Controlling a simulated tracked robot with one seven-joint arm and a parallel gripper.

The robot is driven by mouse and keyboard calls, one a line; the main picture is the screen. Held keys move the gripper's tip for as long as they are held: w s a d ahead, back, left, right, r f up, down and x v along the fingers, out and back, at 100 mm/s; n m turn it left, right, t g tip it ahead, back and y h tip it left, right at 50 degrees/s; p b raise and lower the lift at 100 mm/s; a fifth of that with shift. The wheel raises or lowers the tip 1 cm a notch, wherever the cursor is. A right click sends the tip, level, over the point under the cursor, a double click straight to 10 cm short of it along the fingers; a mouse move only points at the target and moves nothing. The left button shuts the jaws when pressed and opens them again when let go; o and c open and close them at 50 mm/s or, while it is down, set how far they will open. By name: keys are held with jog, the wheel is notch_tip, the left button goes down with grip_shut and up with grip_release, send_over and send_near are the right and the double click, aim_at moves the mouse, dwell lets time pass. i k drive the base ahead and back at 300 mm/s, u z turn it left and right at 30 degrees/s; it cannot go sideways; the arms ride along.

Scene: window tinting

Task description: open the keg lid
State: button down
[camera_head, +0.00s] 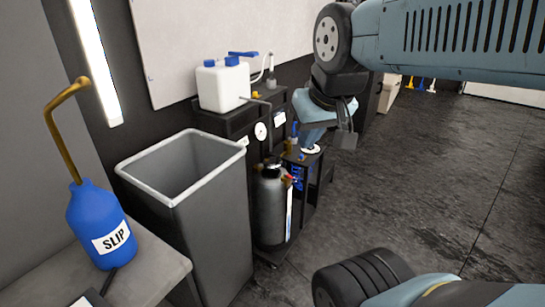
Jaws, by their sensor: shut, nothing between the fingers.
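The keg (270,210) is a grey metal cylinder standing upright on a low dark stand beside the grey bin. Its top, with dark and brass-coloured fittings (271,166), is small in view, and I cannot make out whether the lid is open. My arm comes in from the upper right and bends down toward the keg.
A tall grey open bin (195,215) stands close left of the keg. A black cart (240,120) behind holds a white jug with blue caps (222,86). A blue SLIP bottle (100,225) stands on the left bench. The dark floor (400,190) on the right is clear.

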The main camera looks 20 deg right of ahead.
aim_at(271, 162)
jog(key=i, duration=1)
